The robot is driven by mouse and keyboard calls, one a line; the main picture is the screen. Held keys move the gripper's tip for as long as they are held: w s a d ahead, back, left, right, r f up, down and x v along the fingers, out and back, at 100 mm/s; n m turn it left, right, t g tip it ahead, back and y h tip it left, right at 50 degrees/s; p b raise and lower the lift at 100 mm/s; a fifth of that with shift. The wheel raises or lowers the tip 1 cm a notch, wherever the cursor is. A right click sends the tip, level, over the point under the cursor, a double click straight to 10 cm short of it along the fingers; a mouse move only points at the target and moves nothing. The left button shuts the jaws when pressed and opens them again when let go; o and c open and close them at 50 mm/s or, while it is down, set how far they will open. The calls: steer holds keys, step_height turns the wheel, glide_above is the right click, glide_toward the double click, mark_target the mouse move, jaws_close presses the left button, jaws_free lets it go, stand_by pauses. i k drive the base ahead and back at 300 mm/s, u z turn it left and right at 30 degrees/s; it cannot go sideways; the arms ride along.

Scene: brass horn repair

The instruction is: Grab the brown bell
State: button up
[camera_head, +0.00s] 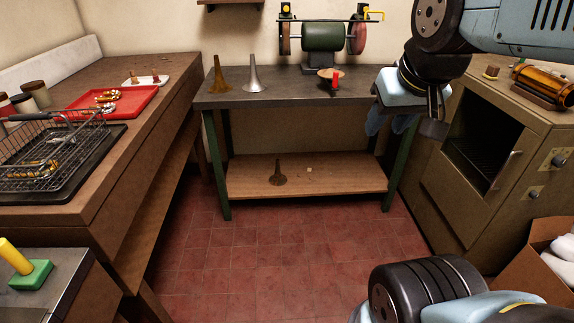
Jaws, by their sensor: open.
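A brown, flared horn bell (219,78) stands upright, wide end down, on the left end of the grey workbench top (300,97). A silver bell (254,76) of like shape stands just right of it. Another, darker brown bell (278,174) stands on the bench's wooden lower shelf (340,181). My gripper (433,127) hangs in the upper right, in front of the bench's right end. It is well to the right of all three bells, open, with nothing seen between its fingers.
A bench grinder (323,40) stands at the bench's back. A red-handled tool and round block (330,74) lie before it. A brown oven-like cabinet (500,140) is at right. The left counter holds a red tray (120,106) and wire basket (50,140). Tiled floor (260,250) is open.

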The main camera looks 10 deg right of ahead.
mark_target(277, 178)
steer(key=z, duration=0.35)
steer(key=i, duration=0.95)
steer(key=u, duration=0.3)
